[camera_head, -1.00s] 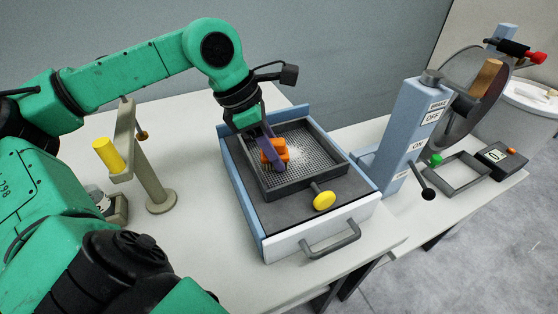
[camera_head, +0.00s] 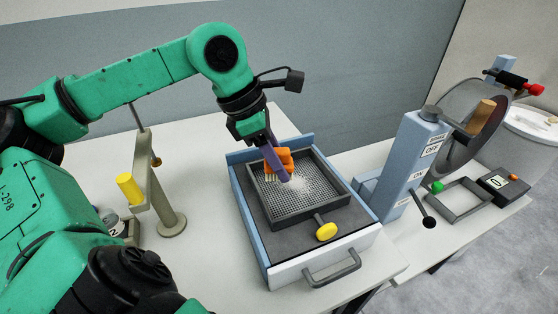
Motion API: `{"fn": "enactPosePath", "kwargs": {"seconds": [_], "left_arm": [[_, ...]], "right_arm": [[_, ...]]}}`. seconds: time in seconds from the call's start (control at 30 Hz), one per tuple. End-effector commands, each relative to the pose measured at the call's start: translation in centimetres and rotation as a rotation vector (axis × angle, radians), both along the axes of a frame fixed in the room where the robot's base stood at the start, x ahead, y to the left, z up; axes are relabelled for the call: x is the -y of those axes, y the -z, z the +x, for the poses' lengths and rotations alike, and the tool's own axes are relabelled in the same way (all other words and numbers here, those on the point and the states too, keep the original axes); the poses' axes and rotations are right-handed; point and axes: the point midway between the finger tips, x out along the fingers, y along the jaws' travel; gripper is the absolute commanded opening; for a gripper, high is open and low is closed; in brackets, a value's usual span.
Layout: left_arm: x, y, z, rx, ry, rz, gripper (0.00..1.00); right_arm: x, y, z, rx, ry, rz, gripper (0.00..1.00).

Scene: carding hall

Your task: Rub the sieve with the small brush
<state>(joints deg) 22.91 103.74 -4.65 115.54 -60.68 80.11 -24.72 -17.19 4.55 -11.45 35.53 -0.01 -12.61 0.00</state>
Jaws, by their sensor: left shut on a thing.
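The sieve (camera_head: 313,211) is a dark square frame with a mesh floor and a yellow-knobbed handle at its front. It sits in a blue tray (camera_head: 247,227) with a white front. A pale, whitish patch lies on the mesh right of the brush. The small brush (camera_head: 279,160) has an orange body and pale bristles. My left gripper (camera_head: 275,160), with purple fingers, is shut on the brush near the back left part of the sieve. The bristles are at the mesh; whether they touch it I cannot tell. My right gripper is not in view.
A stand with a yellow cylinder (camera_head: 130,188) is at the left.

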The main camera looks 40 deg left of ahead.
Motion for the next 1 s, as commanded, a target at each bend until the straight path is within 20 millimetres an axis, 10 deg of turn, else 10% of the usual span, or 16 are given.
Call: {"fn": "enactPosePath", "kwargs": {"seconds": [1.0], "left_arm": [[0.0,-3.1,0.0,0.001,0.000,-0.001,0.00]], "right_arm": [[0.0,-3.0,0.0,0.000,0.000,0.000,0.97]]}}
